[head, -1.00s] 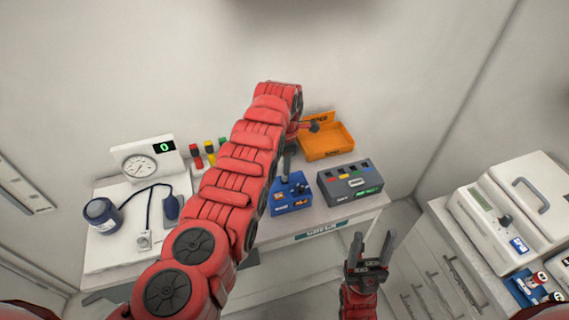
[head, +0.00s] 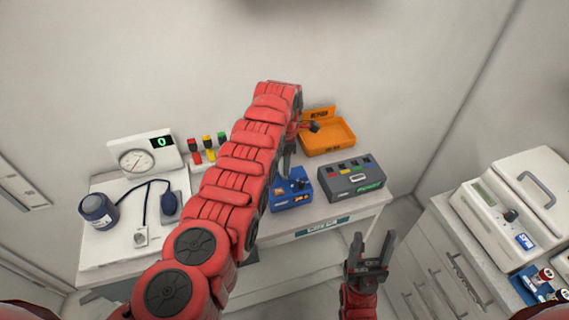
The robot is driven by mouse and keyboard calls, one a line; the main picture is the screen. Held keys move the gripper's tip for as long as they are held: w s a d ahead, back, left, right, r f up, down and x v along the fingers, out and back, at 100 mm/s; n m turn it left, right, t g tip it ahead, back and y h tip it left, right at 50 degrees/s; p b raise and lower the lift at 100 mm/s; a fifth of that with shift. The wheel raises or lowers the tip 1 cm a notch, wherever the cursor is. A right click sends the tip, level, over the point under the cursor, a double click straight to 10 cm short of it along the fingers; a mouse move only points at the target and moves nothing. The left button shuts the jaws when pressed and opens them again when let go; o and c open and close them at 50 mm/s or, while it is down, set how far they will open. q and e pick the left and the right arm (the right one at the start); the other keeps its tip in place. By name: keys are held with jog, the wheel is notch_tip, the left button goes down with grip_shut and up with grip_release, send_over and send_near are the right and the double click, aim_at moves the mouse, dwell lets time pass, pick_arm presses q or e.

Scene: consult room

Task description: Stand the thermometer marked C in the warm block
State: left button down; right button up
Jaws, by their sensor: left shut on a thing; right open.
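My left arm reaches across the bench, and its gripper (head: 287,163) points down over the blue device. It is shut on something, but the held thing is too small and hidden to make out. The blue device (head: 291,200) has dark knobs and small lit marks. A dark grey block (head: 341,190) with coloured squares on top and a green-lit front label stands to its right. I cannot tell which of the two is the warm block. Several coloured-cap items (head: 207,142) stand at the back left; no letter C is legible. My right gripper (head: 370,252) is open and empty, in front of the bench.
An open orange tray (head: 340,139) is at the bench's back right. A white machine (head: 508,212) stands on the right-hand cabinet (head: 440,256).

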pick_arm(q)
jog(key=shift+f+b, duration=0.45)
jog(key=shift+f, duration=0.1)
jog(key=c, duration=0.6)
grip_release()
jog(key=shift+o, duration=0.2)
